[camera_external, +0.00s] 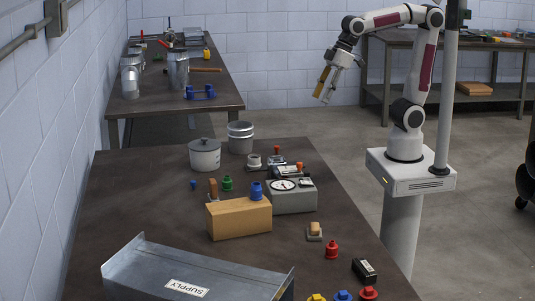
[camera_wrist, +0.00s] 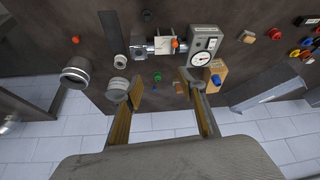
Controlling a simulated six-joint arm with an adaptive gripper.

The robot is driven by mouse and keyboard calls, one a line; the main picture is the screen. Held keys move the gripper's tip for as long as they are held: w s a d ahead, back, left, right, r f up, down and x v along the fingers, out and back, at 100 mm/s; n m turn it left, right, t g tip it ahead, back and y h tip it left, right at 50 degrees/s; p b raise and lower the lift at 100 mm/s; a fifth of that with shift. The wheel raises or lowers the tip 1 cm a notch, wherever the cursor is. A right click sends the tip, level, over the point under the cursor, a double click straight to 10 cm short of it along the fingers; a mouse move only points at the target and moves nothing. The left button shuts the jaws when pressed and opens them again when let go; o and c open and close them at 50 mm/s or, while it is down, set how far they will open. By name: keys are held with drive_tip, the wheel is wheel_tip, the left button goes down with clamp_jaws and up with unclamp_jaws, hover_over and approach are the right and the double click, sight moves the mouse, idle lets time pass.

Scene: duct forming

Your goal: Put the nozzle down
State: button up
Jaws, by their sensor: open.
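My gripper (camera_external: 324,97) is raised in the air, up and to the right of the workbench in the external view. In the wrist view my gripper (camera_wrist: 160,85) is open, with its two tan fingers apart and nothing held between them. No piece is plainly marked as the nozzle, so I cannot tell which it is. Small knobbed pieces stand on the bench: a green one (camera_external: 227,183), a red one (camera_external: 332,250) and a blue one (camera_external: 256,190) at the wooden block (camera_external: 240,219). The green piece (camera_wrist: 157,76) shows between the fingers in the wrist view, well beyond them.
A lidded pot (camera_external: 205,157), a metal can (camera_external: 240,137) and a grey gauge box (camera_external: 291,199) stand on the bench (camera_external: 130,205). A sheet-metal duct piece labelled SUPPLY (camera_external: 230,274) lies at the front. Bare bench shows at left and between the block and the duct.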

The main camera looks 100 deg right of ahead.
drive_tip(key=s+d+f+m, duration=0.1)
drive_tip(key=s+d+f, duration=0.2)
drive_tip(key=s, duration=0.4)
drive_tip(key=s+d+f+m+h, duration=0.1)
drive_tip(key=s+d+f, duration=0.2)
drive_tip(key=s, duration=0.4)
drive_tip(key=shift+s, duration=0.25)
idle(0.5)
drive_tip(key=o, duration=1.7)
drive_tip(key=w+d+f+g+h, duration=0.1)
drive_tip(key=w+d+h, duration=0.1)
drive_tip(key=w+d, duration=1.4)
drive_tip(key=shift+w+d+m, duration=0.25)
drive_tip(key=shift+d+m, duration=0.15)
drive_tip(key=shift+d, duration=0.1)
